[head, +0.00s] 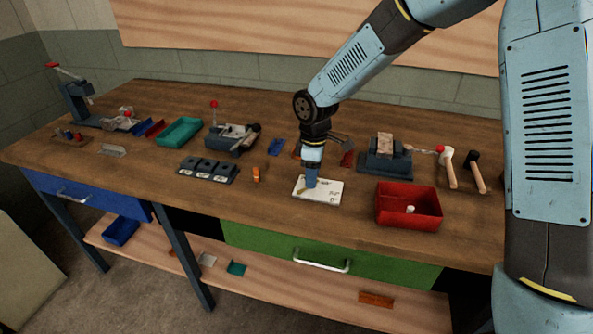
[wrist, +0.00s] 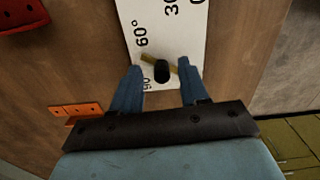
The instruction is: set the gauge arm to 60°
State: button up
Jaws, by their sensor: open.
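The white gauge plate (head: 332,194) lies on the workbench, and it also shows in the wrist view (wrist: 184,30) with printed 0, 30°, 60° and 90 marks. The gauge arm (wrist: 148,58) is a thin brass bar with a black knob (wrist: 162,74). Its left end lies between the 60° and 90 marks. My gripper (wrist: 159,66) is open, with one blue finger on each side of the knob. I cannot tell whether a finger touches the bar. In the head view my gripper (head: 311,184) is low over the plate and hides most of the gauge arm.
A red bin (head: 408,206) stands right of the plate. A vise (head: 384,160) is behind it, with two mallets (head: 448,168) to the right. A black tray (head: 207,170) and an orange piece (head: 256,174) are left of the plate. The bench's front edge is close.

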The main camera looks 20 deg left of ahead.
notch_tip(320, 180, up, 14)
jog(key=shift+f, duration=0.15)
dwell(0.4)
jog(key=s+d+r+m+t, duration=0.1)
jog(key=s+d+r+m, duration=0.2)
jog(key=d, duration=0.5)
jog(key=s+d+r+m+t, duration=0.1)
jog(key=d+r+m, duration=0.2)
jog(key=d+r, duration=0.3)
jog(key=s+d+r+m+t, duration=0.15)
jog(key=d+m, duration=0.25)
jog(key=d, duration=0.5)
jog(key=s+d+r+m+t, duration=0.2)
jog(key=s+d+m, duration=0.6)
jog(key=s+d, duration=0.6)
jog(key=shift+d+m, duration=0.25)
jog(key=shift+m, duration=0.15)
jog(key=shift+s+r, duration=0.1)
